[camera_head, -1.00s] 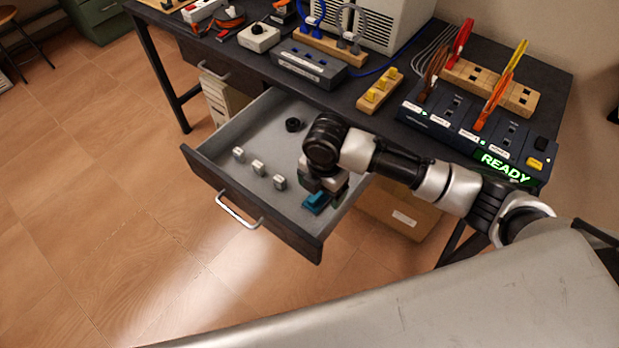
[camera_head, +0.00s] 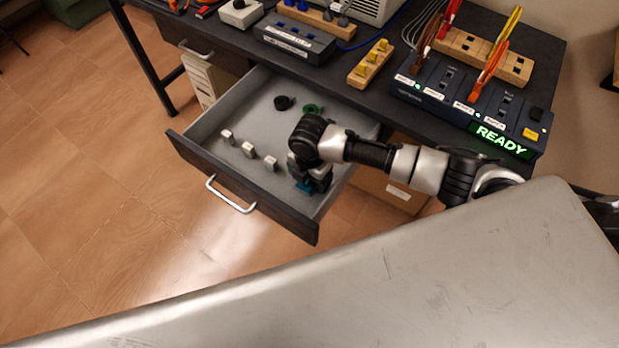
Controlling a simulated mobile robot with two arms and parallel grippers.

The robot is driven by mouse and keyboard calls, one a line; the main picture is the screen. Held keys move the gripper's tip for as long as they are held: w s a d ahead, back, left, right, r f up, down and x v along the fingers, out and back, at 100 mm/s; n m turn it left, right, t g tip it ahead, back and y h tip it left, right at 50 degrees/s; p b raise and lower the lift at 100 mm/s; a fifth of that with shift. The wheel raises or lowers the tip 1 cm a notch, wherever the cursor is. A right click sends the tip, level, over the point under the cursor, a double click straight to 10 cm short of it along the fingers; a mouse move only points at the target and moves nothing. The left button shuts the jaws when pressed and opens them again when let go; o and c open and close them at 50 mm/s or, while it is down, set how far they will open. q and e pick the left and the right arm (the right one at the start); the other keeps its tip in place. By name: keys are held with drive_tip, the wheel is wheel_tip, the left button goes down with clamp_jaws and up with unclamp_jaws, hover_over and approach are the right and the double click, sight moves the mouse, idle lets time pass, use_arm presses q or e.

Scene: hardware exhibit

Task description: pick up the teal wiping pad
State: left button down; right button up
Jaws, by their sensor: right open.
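The teal wiping pad (camera_head: 303,187) lies in the open drawer near its front right corner. Only a small part of it shows; my gripper covers the rest. My right gripper (camera_head: 309,184) is over the pad, pointing down, with its jaws open. I cannot tell whether the fingers touch the pad or stand around it. My left gripper is not in view.
The open drawer (camera_head: 205,147) also holds several small white blocks (camera_head: 248,150), a black ring (camera_head: 284,102) and a green ring (camera_head: 313,108). Its walls stand close to my gripper. The desk above carries a dark panel with a READY display (camera_head: 501,140).

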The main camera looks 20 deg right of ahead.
drive_tip(key=shift+f, duration=0.25)
drive_tip(key=c, duration=1)
wheel_tip(320, 180, up, 10)
drive_tip(key=shift+r+p, duration=0.1)
drive_tip(key=shift+p, duration=0.25)
